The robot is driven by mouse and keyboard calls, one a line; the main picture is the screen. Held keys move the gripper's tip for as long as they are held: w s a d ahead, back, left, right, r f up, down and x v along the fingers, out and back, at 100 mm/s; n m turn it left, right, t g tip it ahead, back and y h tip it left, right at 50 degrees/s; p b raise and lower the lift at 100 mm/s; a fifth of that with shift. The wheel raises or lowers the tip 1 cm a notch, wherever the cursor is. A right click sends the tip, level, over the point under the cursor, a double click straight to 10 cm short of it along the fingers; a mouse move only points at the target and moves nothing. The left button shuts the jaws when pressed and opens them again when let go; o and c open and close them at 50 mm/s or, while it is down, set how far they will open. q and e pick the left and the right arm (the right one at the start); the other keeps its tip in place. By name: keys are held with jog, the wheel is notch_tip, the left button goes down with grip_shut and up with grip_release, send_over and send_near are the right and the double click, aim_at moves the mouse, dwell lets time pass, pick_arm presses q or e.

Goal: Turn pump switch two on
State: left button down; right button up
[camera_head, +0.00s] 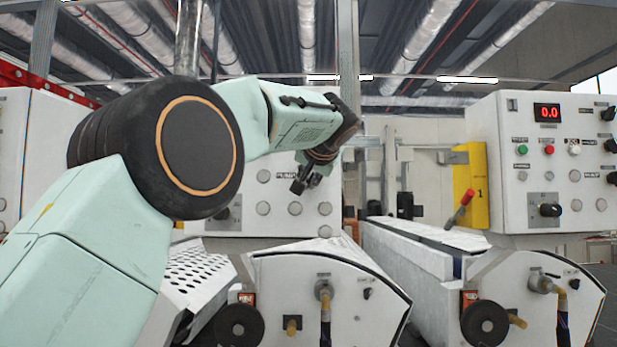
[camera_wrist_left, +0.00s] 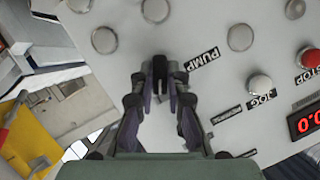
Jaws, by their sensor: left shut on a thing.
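My left gripper (camera_head: 306,178) is at the front of the white control panel of the middle machine. In the left wrist view, the left gripper (camera_wrist_left: 160,78) has its fingers closed around a small dark switch knob (camera_wrist_left: 160,66) beside a label reading PUMP (camera_wrist_left: 201,60). The fingers hide most of the knob, so its on or off position cannot be read. In the head view the gripper and wrist hide this knob. The same white panel (camera_wrist_left: 125,60) fills much of the left wrist view. My right gripper is not in view.
Near the held knob are a white JOG button (camera_wrist_left: 260,85), a red STOP button (camera_wrist_left: 311,58), a red display (camera_wrist_left: 306,122) and several pale round buttons. A similar panel (camera_head: 484,125) stands at right, with a yellow plate (camera_head: 474,205) and red-handled lever (camera_head: 462,205) beside it.

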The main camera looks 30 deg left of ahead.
pick_arm(q)
jog(key=shift+m, duration=0.3)
dwell(0.4)
jog(key=c, duration=1.7)
grip_release()
jog(key=shift+d, duration=0.1)
jog(key=o, duration=0.4)
jog(key=shift+s+d+r, duration=0.15)
jog(key=shift+s, duration=0.05)
jog(key=shift+c, duration=0.2)
jog(key=shift+w, duration=0.1)
